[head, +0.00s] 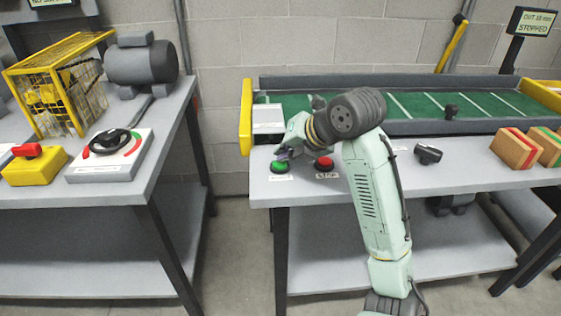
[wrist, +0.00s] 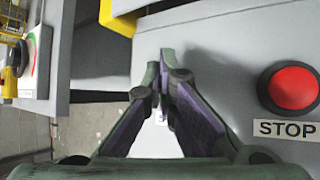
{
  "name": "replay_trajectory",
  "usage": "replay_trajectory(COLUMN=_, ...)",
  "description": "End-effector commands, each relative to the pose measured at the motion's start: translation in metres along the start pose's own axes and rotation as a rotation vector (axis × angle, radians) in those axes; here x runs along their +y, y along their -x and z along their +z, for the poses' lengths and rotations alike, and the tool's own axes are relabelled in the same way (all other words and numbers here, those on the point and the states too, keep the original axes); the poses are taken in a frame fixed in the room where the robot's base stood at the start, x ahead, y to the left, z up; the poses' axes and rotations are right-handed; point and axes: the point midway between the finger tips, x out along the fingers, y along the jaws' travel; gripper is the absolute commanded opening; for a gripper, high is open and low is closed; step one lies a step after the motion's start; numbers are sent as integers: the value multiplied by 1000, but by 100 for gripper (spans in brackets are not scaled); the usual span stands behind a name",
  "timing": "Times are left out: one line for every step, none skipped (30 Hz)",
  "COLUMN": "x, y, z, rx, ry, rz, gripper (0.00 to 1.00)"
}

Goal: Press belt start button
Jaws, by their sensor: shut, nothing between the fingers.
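The green button (head: 281,167) sits on the front left of the grey bench, with a small label in front of it. My gripper (head: 284,152) is shut and empty, with its fingertips close to the green button. I cannot tell whether they touch it. In the wrist view the shut fingers (wrist: 163,62) hide the green button, and only a bit of its label shows between them. The red stop button (head: 324,163) is to the right, and it also shows in the wrist view (wrist: 292,86) above a STOP label. The green belt (head: 395,104) runs behind the buttons.
A display (head: 535,22) at the back right reads STOPPED. A black knob (head: 428,153) and wooden blocks (head: 516,148) lie to the right on the bench. A yellow post (head: 246,117) stands at the belt's left end. Another bench (head: 105,193) is at left, across a gap.

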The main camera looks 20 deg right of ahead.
Motion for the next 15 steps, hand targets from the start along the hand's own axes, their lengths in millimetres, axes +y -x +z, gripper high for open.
replay_trajectory(x=0, y=-1, z=-1, rx=1, ry=0, rz=0, gripper=0)
replay_trajectory(x=0, y=-1, z=-1, rx=1, ry=0, rz=0, gripper=0)
replay_trajectory(x=-1, y=-1, z=-1, rx=1, ry=0, rz=0, gripper=0)
replay_trajectory(x=-1, y=-1, z=-1, rx=1, ry=0, rz=0, gripper=0)
replay_trajectory(x=-1, y=-2, z=-1, rx=1, ry=0, rz=0, gripper=0)
replay_trajectory(x=-1, y=-2, z=-2, rx=2, ry=0, rz=0, gripper=0)
replay_trajectory(x=-1, y=-2, z=-1, rx=1, ry=0, rz=0, gripper=0)
replay_trajectory(x=-1, y=-1, z=-1, rx=2, ry=0, rz=0, gripper=0)
replay_trajectory(x=-1, y=-1, z=-1, rx=2, ry=0, rz=0, gripper=0)
replay_trajectory(x=-1, y=-1, z=-1, rx=2, ry=0, rz=0, gripper=0)
replay_trajectory(x=0, y=-1, z=-1, rx=2, ry=0, rz=0, gripper=0)
replay_trajectory(x=0, y=0, z=0, rx=1, ry=0, rz=0, gripper=0)
replay_trajectory(x=1, y=1, z=1, rx=1, ry=0, rz=0, gripper=0)
replay_trajectory(x=2, y=2, z=1, rx=1, ry=0, rz=0, gripper=0)
replay_trajectory(x=3, y=3, z=2, rx=2, ry=0, rz=0, gripper=0)
